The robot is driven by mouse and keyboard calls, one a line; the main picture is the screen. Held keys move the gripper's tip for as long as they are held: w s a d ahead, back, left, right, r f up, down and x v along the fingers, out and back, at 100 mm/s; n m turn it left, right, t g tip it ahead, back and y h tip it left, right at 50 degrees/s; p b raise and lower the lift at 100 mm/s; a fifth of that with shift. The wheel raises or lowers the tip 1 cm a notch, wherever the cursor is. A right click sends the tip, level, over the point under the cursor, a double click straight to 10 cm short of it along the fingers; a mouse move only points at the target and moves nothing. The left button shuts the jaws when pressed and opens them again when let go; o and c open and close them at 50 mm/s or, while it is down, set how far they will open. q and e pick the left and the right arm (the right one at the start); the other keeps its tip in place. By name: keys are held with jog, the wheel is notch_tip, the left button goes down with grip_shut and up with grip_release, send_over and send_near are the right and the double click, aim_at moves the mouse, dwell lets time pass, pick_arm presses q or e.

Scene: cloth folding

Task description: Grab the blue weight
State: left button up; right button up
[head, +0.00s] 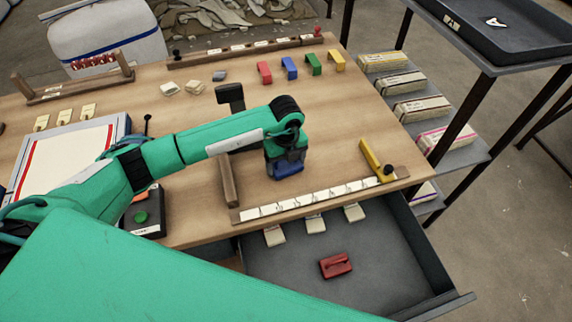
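My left arm reaches in from the left, and its dark gripper (286,158) points down over the middle of the table. A blue piece (289,170), which looks like the blue weight, shows right at the fingertips. The gripper hides most of it, and I cannot tell whether the fingers are shut on it or whether it touches the table. Another blue block (289,68) stands in a row at the back of the table, apart from the gripper. My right gripper is not in view.
Red (264,72), green (313,64) and yellow (337,61) blocks flank the back blue one. A strip of white tiles (315,197) lies near the front edge, with a yellow bar (371,157) at its right. An open drawer (385,265) below holds a red block (336,265).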

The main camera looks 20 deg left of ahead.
pick_arm(q)
jog(key=c, duration=0.7)
jog(key=shift+w+r, duration=0.1)
jog(key=shift+c, duration=0.6)
jog(key=shift+r, duration=0.1)
